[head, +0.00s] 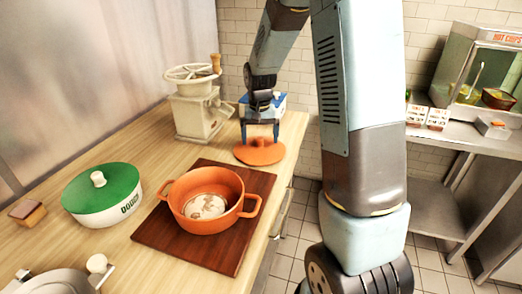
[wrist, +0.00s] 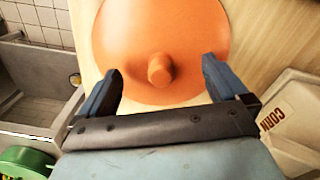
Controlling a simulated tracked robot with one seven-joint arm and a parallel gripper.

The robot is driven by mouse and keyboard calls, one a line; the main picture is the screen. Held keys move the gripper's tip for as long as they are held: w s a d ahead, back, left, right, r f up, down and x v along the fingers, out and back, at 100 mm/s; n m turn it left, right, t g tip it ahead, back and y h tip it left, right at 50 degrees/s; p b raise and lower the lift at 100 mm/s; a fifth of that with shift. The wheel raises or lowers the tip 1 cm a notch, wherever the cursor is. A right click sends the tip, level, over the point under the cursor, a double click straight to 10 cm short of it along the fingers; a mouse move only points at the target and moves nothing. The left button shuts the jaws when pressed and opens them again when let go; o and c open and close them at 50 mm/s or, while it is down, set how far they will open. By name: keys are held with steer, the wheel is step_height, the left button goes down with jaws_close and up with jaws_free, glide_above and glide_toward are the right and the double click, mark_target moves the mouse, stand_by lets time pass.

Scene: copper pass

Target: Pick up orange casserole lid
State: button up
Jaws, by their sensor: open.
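The orange casserole lid (head: 259,152) lies on the wooden counter near its right edge, beyond the board. In the wrist view the lid (wrist: 150,35) fills the upper middle, with its round knob (wrist: 160,70) pointing toward the camera. My gripper (head: 261,137) is above the lid, pointing down. In the wrist view its two fingers (wrist: 160,80) are spread wide, one on each side of the knob, with clear gaps. It is open and empty. The orange casserole pot (head: 207,202) stands uncovered on a dark wooden board (head: 168,243).
A cream hand mill (head: 197,108) stands close left of my gripper. A white crock with a green lid (head: 102,190) is left of the pot. A small brush or block (head: 27,213) lies at far left. The counter's right edge runs beside the lid and board.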

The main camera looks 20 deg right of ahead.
steer(key=shift+f, duration=0.9)
steer(key=shift+s, duration=0.15)
steer(key=c, duration=1.2)
